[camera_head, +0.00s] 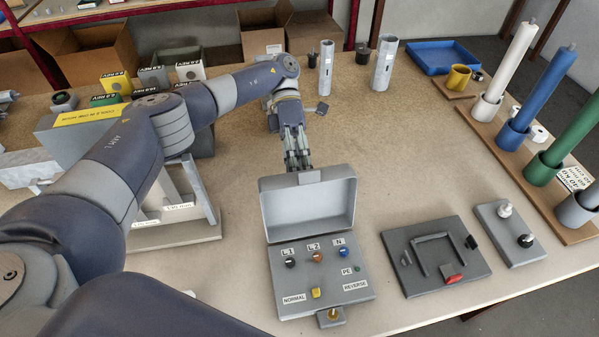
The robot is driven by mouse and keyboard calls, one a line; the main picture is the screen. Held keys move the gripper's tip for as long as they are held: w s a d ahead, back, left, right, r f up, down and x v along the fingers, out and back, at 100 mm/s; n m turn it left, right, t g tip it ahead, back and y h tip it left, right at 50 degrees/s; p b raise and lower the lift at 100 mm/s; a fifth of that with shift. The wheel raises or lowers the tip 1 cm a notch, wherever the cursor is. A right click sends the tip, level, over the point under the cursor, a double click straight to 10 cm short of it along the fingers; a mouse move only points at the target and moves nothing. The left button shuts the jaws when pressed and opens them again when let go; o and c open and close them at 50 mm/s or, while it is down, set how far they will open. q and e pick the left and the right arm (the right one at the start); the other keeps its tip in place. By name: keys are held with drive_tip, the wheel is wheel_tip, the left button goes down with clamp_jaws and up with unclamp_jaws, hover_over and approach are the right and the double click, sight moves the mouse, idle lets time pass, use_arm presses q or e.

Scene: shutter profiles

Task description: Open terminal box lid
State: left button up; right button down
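The grey terminal box (322,290) stands near the table's front edge. Its lid (309,207) is raised and stands open at the back, with its hollow inside facing me. Inside the box are terminals marked L1, L2, N and PE, and a yellow part (316,292) between the NORMAL and REVERSE labels. A brass-coloured knob (333,314) sits on a tab at the front. My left gripper (299,165) points down just behind the lid's top edge, at a small grey tab. Whether it touches or grips the tab is unclear. My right gripper is not in view.
A grey plate with a handle and red lever (440,260) lies right of the box, beside a smaller plate with two knobs (508,233). Coloured rollers stand on a wooden rack (540,200) at the right. A metal stand (160,235) is at the left. The table middle is clear.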

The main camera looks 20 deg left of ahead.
use_arm(q)
wheel_tip(320, 180, up, 10)
idle(0.5)
